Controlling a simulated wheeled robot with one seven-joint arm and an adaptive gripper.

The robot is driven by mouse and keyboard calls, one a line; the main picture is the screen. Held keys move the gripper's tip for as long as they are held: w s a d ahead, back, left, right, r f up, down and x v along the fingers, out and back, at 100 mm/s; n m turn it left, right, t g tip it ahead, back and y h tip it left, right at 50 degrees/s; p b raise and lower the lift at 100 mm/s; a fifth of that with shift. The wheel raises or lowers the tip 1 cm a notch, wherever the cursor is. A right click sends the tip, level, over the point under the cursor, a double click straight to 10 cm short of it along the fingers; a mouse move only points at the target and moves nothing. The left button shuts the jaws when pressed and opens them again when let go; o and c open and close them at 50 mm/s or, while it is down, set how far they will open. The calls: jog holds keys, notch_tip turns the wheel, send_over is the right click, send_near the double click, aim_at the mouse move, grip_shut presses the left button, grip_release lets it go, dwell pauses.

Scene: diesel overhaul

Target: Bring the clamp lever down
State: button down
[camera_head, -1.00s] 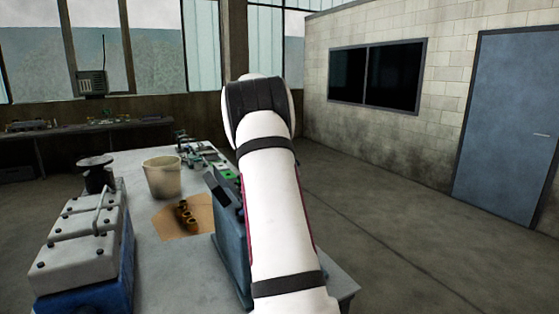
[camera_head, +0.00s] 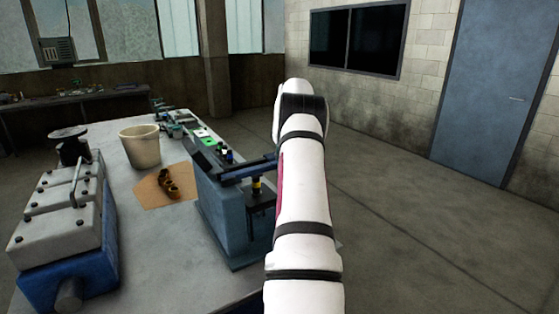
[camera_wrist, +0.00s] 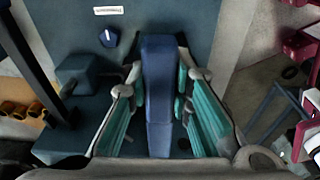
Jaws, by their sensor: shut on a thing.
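The clamp lever (camera_wrist: 160,58) is a dark blue bar running up the middle of the wrist view. My gripper (camera_wrist: 158,92) has its teal-padded fingers on either side of the lever and is shut on it. In the head view the blue test stand (camera_head: 222,212) stands at the table's right edge, with a dark bar (camera_head: 247,170) across its top reaching towards my arm. A yellow and black part (camera_head: 257,187) is under that bar. My arm hides my gripper in the head view, and I cannot tell the lever's angle.
A blue and grey engine block (camera_head: 65,225) stands at the left. A beige bucket (camera_head: 140,148) and a brown mat (camera_head: 158,198) with dark and brass-coloured parts lie between it and the stand. Open floor (camera_head: 400,230) is on the right.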

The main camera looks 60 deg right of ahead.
jog(key=shift+f, duration=0.3)
jog(key=c, duration=1.4)
grip_release()
jog(key=shift+r, duration=0.2)
jog(key=r, duration=0.4)
jog(key=d+r, duration=0.1)
jog(key=r, duration=0.1)
jog(key=shift+s, duration=0.2)
jog(key=shift+s+r, duration=0.1)
jog(key=shift+r, duration=0.45)
